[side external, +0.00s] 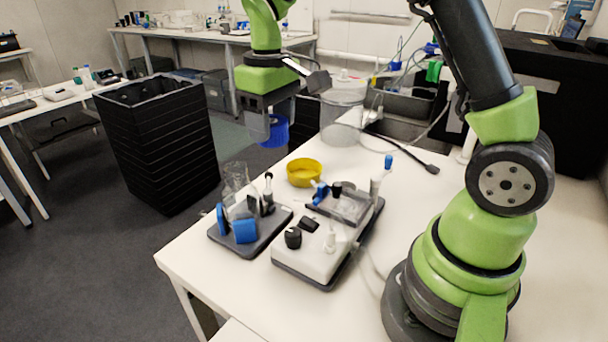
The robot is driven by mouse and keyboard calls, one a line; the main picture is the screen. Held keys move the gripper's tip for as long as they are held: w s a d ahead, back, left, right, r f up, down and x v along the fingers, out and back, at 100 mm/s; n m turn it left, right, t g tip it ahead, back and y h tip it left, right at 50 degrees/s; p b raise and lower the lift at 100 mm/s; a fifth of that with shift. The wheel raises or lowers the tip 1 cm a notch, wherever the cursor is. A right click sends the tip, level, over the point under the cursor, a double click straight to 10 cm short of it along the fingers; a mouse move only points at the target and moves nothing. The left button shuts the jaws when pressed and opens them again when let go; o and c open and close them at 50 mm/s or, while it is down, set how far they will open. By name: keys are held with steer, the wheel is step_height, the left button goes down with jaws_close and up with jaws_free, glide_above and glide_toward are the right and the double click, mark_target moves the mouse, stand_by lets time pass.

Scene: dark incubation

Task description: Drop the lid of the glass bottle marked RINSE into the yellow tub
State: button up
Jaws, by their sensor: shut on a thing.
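My gripper (268,128) is shut on a ribbed blue lid (276,133). It holds the lid in the air, above and a little left of the yellow tub (293,178) in the picture. The tub is round, shallow and open, and stands on the white table. A clear glass vessel (236,176) without a visible lid stands at the back of a dark tray; it may be the RINSE bottle, but no marking can be read. The inside of the tub is only partly visible.
The dark tray (218,239) also holds blue blocks and dark-topped items. A white device (310,260) with black knobs stands in front of the tub. A large clear container (343,115) and a black cable stand behind. A black bin (160,140) is on the floor.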

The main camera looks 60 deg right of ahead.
steer(key=w+d+f, duration=0.2)
steer(key=d+f, duration=0.1)
steer(key=d, duration=0.6)
steer(key=w+d+f, duration=0.3)
steer(key=d+f, duration=0.1)
steer(key=d, duration=0.6)
steer(key=shift+f, duration=2.85)
steer(key=o, duration=1)
steer(key=shift+c, duration=0.2)
steer(key=shift+r, duration=0.1)
